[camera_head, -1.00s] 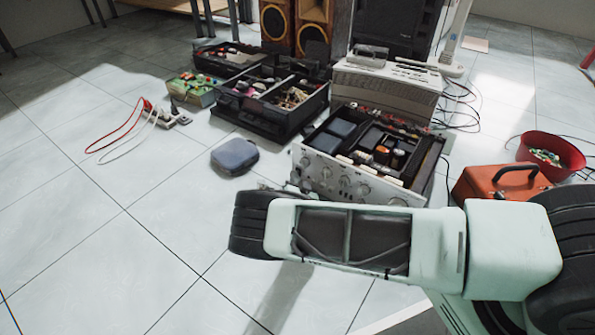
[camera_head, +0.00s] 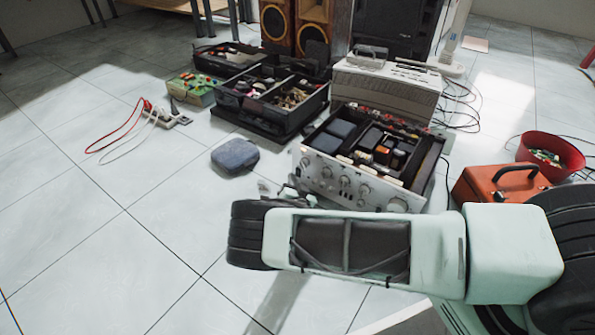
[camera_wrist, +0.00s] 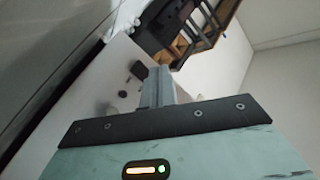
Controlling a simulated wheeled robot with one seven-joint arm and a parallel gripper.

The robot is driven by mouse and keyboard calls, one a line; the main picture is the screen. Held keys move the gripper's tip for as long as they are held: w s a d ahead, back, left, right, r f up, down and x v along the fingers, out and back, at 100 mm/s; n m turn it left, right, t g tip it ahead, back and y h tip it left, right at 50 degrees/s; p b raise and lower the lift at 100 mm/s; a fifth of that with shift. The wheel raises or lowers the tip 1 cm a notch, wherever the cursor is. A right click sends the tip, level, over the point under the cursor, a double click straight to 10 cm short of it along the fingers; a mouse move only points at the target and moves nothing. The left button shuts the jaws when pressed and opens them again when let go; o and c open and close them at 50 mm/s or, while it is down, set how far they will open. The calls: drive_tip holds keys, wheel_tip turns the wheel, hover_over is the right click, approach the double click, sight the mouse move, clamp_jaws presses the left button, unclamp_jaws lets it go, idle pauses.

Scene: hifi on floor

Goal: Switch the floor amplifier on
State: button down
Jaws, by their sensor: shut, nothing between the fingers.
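The floor amplifier has a silver front panel (camera_head: 345,182) with several knobs and an open top showing dark parts inside. It stands on the tiles at the middle of the head view. My gripper (camera_head: 292,189) is at the lower left of this panel, partly hidden behind my arm. In the wrist view my gripper (camera_wrist: 159,82) is shut and empty, its fingers pointing at a pale panel (camera_wrist: 95,100) with a dark knob (camera_wrist: 136,69) and smaller round controls. I cannot tell whether the fingertips touch the panel. No lit indicator can be made out on the amplifier.
A dark case (camera_head: 232,158) lies on the floor left of the amplifier. Open equipment boxes (camera_head: 270,95) and a beige unit (camera_head: 387,88) stand behind. An orange toolbox (camera_head: 497,183) and red bowl (camera_head: 552,155) are at right.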

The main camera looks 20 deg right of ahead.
drive_tip(key=shift+s+a+f, duration=0.15)
drive_tip(key=shift+s+a, duration=0.6)
drive_tip(key=shift+a, duration=0.25)
drive_tip(key=shift+s+a+f, duration=0.15)
drive_tip(key=shift+s+a, duration=0.55)
drive_tip(key=shift+a, duration=0.3)
